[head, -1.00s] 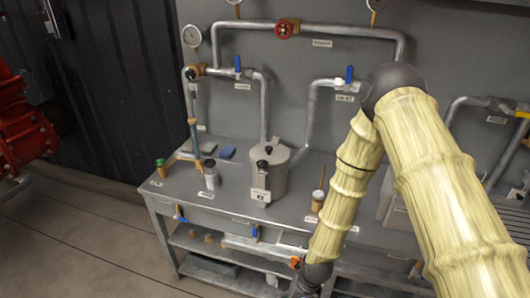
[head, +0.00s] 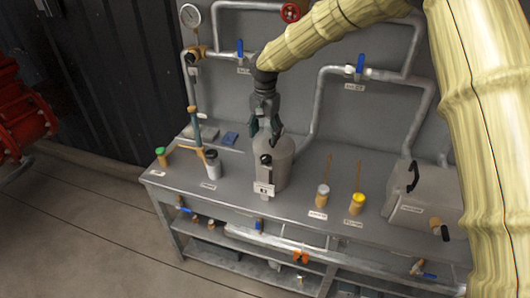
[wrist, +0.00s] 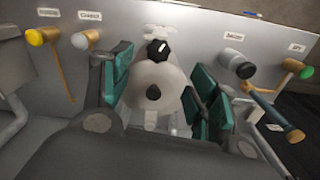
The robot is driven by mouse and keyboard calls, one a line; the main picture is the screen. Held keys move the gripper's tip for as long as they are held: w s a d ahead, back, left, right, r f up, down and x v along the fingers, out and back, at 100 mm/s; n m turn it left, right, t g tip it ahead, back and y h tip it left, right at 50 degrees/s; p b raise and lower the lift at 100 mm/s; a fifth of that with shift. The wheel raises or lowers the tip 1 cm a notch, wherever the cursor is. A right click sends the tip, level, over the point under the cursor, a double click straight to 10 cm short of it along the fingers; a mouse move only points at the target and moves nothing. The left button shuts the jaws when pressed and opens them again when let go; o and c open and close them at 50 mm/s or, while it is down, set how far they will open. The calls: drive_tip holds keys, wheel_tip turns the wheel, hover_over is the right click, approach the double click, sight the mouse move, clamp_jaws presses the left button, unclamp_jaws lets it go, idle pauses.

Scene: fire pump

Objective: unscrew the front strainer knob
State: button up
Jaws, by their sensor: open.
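The strainer is a grey cylindrical pot (head: 277,170) on the bench, with a label on its front. The front strainer knob (head: 265,160) is black, at the pot's front upper edge. In the wrist view this knob (wrist: 157,50) shows a white mark, beyond the round pale lid (wrist: 140,80). A second dark knob (wrist: 153,92) sits at the lid's middle; in the head view my gripper hides it. My gripper (head: 265,134) points down over the pot, open and empty. In the wrist view its teal fingers (wrist: 160,75) stand either side of the lid, apart from the front knob.
A black-capped grey container (head: 212,164) and a green-capped fitting (head: 161,156) stand left of the pot. White-capped (head: 322,195) and yellow-capped (head: 356,203) fittings stand right, near a grey box (head: 425,197). Pipes with blue-handled valves (head: 360,66) run behind.

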sight(265, 157)
drive_tip(key=shift+f+p, duration=2.1)
drive_tip(key=shift+f, duration=2.9)
drive_tip(key=c, duration=1)
